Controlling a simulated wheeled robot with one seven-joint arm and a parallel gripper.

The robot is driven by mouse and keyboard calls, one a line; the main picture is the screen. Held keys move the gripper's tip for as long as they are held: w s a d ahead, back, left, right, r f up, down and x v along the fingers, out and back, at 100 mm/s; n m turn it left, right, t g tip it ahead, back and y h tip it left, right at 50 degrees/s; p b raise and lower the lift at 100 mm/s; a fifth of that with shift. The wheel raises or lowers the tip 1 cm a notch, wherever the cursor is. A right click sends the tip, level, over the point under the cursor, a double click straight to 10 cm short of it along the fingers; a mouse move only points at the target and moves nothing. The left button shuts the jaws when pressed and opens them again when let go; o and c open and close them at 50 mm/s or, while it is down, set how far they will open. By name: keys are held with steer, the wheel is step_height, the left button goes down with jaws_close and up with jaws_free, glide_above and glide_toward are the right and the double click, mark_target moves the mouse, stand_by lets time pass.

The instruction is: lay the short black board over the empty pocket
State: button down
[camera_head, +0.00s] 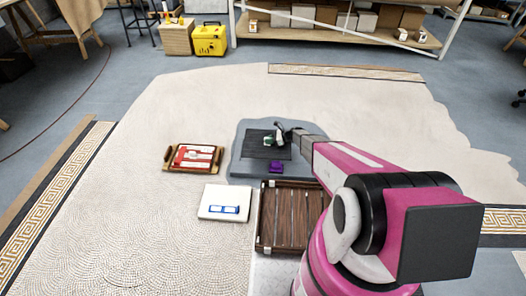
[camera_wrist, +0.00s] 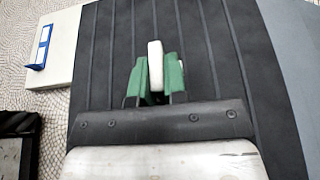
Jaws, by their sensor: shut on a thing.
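The short black board (camera_head: 252,151) is a dark ribbed slab over the grey patch in the middle of the head view. It fills most of the wrist view (camera_wrist: 215,50). My gripper (camera_head: 276,140) is above the board. Its green fingers (camera_wrist: 156,78) are shut on both sides of a white upright piece (camera_wrist: 155,62), which looks like the board's grip. I cannot tell whether the board rests on the grey patch (camera_head: 236,170) or hangs just above it. I cannot make out an empty pocket; the board and my arm cover part of that area.
A purple block (camera_head: 276,168) sits at the board's near edge. A brown slatted wooden tray (camera_head: 285,245) is nearer. A white slab with a blue piece (camera_head: 210,212) and a wooden tray with red and white contents (camera_head: 167,167) stand left. Pale mosaic floor around them is open.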

mark_target(262, 139)
steer(key=s+a, duration=0.1)
steer(key=a, duration=0.3)
steer(key=s+a+r, duration=0.1)
steer(key=a, duration=0.3)
steer(key=s+a, duration=0.1)
steer(key=a, duration=0.3)
steer(key=shift+r, duration=0.15)
steer(key=w+d+f, duration=0.4)
steer(key=w, duration=0.1)
steer(key=w+d+f, duration=0.2)
steer(key=w+d, duration=0.1)
steer(key=shift+w+d+f, duration=0.1)
steer(key=shift+w+f, duration=0.15)
steer(key=shift+f, duration=2.2)
steer(key=shift+f, duration=0.4)
steer(key=c, duration=1.2)
jaws_free()
steer(key=shift+o, duration=0.2)
